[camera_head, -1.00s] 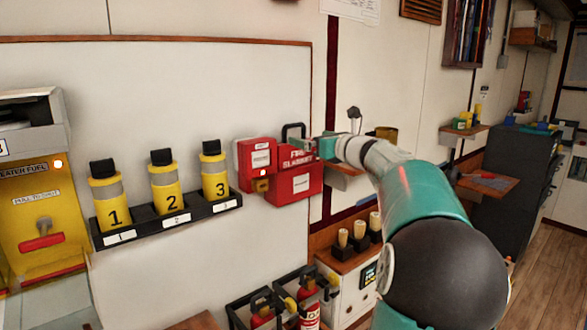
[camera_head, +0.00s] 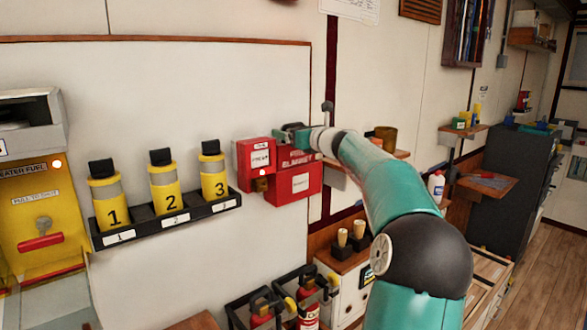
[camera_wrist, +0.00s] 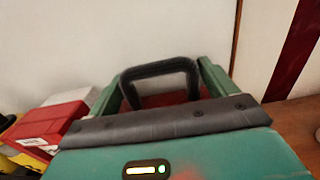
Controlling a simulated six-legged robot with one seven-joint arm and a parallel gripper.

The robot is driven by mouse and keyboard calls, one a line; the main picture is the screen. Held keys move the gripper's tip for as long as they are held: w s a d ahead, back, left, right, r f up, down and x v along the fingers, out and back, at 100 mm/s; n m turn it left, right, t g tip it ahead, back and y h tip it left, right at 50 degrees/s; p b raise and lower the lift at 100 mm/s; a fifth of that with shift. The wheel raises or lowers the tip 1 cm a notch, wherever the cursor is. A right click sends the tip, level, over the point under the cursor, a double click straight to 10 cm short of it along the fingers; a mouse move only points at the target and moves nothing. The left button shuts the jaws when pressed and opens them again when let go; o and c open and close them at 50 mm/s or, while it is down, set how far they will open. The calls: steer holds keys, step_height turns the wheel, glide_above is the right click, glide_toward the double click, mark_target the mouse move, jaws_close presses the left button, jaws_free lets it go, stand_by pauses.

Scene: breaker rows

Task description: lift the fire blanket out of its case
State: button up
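The red fire blanket case (camera_head: 297,183) hangs on the wall, with white lettering and a white label on its front. The blanket's black loop handle (camera_wrist: 160,69) stands at the top of the case; in the wrist view, a red surface shows through it. The blanket itself is hidden. My gripper (camera_head: 293,137) is at the top of the case, around the handle. In the wrist view its two green fingers (camera_wrist: 163,78) stand apart, one on each side of the handle. They look close to its sides but not closed on it.
A smaller red box (camera_head: 258,157) with a white label adjoins the case on the left. Further left, a black rack (camera_head: 170,221) holds yellow numbered canisters. Fire extinguishers (camera_head: 308,314) stand below. A wooden shelf with a brown cup (camera_head: 386,138) is just right of the case.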

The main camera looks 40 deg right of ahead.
steer(key=c, duration=1.4)
steer(key=shift+r, duration=0.2)
